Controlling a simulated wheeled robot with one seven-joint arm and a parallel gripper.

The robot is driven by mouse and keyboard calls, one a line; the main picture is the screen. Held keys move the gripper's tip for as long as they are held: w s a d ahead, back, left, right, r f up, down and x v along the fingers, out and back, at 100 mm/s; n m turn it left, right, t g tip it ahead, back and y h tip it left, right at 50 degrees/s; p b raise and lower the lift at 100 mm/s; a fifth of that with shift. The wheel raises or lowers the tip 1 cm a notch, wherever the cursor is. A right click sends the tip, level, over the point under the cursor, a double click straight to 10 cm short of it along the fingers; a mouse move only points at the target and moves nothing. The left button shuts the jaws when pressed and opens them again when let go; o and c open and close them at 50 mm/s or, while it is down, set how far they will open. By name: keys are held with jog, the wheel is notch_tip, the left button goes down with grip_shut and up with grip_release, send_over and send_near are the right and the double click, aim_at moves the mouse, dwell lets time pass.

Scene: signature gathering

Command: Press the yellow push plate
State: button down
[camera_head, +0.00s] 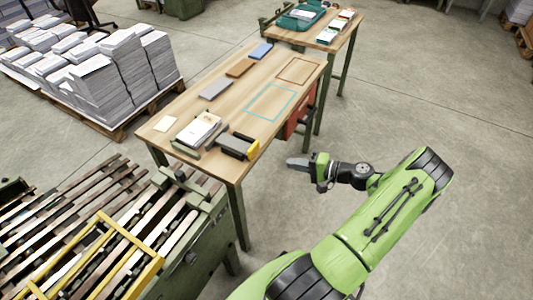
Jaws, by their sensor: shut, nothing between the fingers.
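The yellow push plate (253,149) is on the right end of a small dark grey device (234,145). The device sits at the near right corner of the wooden table (232,109). My gripper (290,163) is to the right of the plate, off the table's right edge, pointing left. Its fingers are closed together with nothing held. In the picture there is a gap between the fingertips and the plate. I cannot tell the exact height of the fingertips against the plate.
A paper stack in a holder (198,132) stands beside the device. Colored blocks and taped outlines lie farther back. A slatted conveyor (75,230) with a yellow frame (152,268) is at lower left. Paper stacks (100,88) are upper left.

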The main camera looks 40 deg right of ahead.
aim_at(255, 149)
jog(key=t, duration=0.1)
jog(key=s+t, duration=0.1)
jog(key=s+f+t, duration=0.1)
jog(key=shift+s+d, duration=0.2)
jog(key=shift+d, duration=0.15)
jog(key=shift+w+f, duration=0.1)
jog(key=b+x, duration=0.2)
jog(key=x, duration=1.1)
jog(key=shift+w, duration=0.2)
jog(key=shift+w+a, duration=0.15)
jog(key=shift+w, duration=0.1)
jog(key=x, duration=0.3)
jog(key=shift+w+a+b, duration=0.1)
jog(key=shift+w+b, duration=0.2)
jog(key=shift+w, duration=0.05)
jog(key=shift+r, duration=0.2)
